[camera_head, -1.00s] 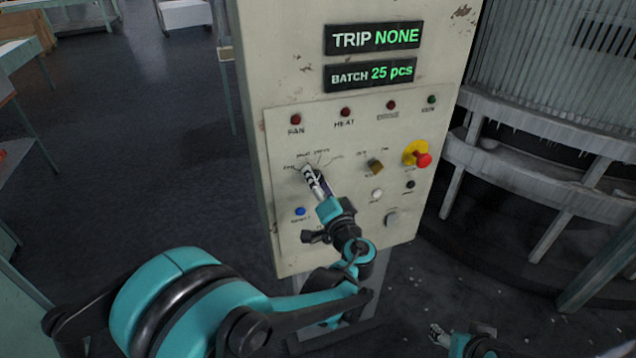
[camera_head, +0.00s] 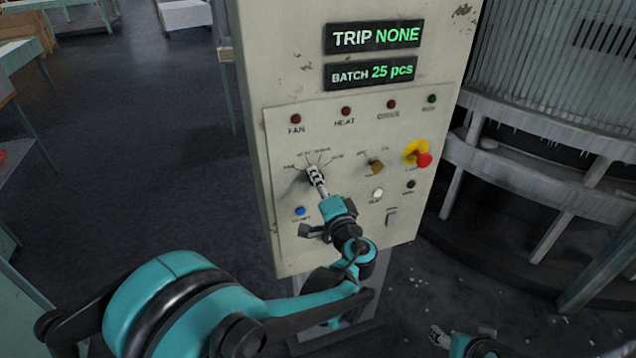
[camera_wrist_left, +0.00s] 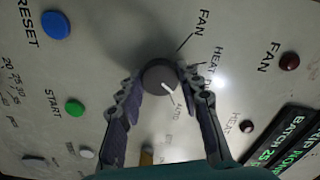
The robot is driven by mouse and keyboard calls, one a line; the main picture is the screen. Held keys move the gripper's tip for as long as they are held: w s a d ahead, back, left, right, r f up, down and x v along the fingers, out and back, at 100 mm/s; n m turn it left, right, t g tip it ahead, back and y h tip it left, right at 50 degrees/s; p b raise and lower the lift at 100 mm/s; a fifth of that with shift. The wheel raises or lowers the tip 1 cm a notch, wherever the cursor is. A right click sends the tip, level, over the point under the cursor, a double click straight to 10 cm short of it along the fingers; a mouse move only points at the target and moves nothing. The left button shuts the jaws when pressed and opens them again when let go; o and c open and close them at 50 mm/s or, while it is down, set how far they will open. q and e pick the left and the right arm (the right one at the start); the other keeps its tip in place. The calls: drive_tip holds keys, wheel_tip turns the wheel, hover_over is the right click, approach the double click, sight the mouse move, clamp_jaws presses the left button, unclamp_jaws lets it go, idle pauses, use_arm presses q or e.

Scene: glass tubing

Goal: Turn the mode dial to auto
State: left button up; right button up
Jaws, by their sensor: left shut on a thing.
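The mode dial (camera_wrist_left: 158,77) is a round dark grey knob with a white pointer line, facing the left wrist view. The line slants down and to the right, roughly towards the AUTO label (camera_wrist_left: 178,112); the exact alignment is hard to judge. FAN and HEAT labels (camera_wrist_left: 218,60) sit further round the scale. My left gripper (camera_wrist_left: 163,82) is shut on the dial, one finger on each side. In the head view my left gripper (camera_head: 314,172) covers most of the dial. My right gripper (camera_head: 437,334) is low at the bottom, away from the panel, its jaws too small to read.
The cream control cabinet (camera_head: 290,85) carries a red stop knob (camera_head: 423,160), a brass-coloured selector (camera_head: 375,167) and a blue reset button (camera_head: 300,211) near the dial. A green start button (camera_wrist_left: 75,107) shows too.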

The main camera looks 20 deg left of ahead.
use_arm(q)
drive_tip(key=m, duration=0.4)
drive_tip(key=shift+m, duration=0.4)
drive_tip(key=shift+b, duration=0.3)
drive_tip(key=o, duration=1.2)
drive_tip(key=shift+c, duration=0.2)
drive_tip(key=shift+s+d, duration=0.1)
drive_tip(key=v, duration=1.1)
drive_tip(key=shift+s+d, duration=0.2)
drive_tip(key=shift+s, duration=0.1)
